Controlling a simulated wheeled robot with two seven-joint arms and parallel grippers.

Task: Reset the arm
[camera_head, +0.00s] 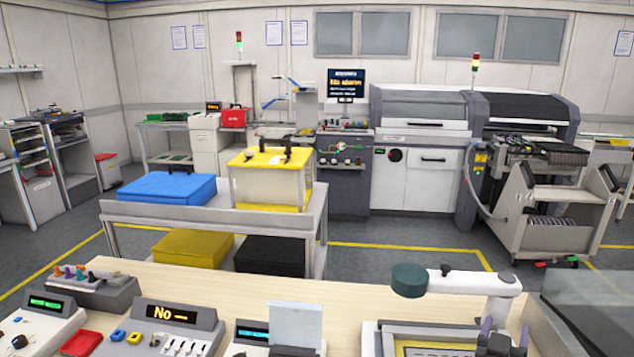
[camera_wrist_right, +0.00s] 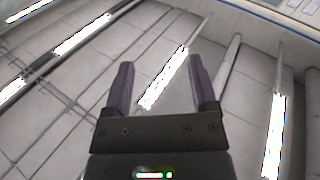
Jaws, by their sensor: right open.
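My right gripper (camera_head: 505,333) shows at the bottom right of the head view, with its two dark fingers pointing up and spread apart. In the right wrist view the fingers of this gripper (camera_wrist_right: 162,88) stand apart with nothing between them. The gripper is open and empty. My left gripper is not in the head view.
A wooden bench (camera_head: 260,283) runs along the front, with small consoles (camera_head: 175,322) at left. A white arm-like fixture (camera_head: 460,281) with a dark green round end is near my right gripper. A grey trolley (camera_head: 255,220) with coloured boxes stands beyond the bench.

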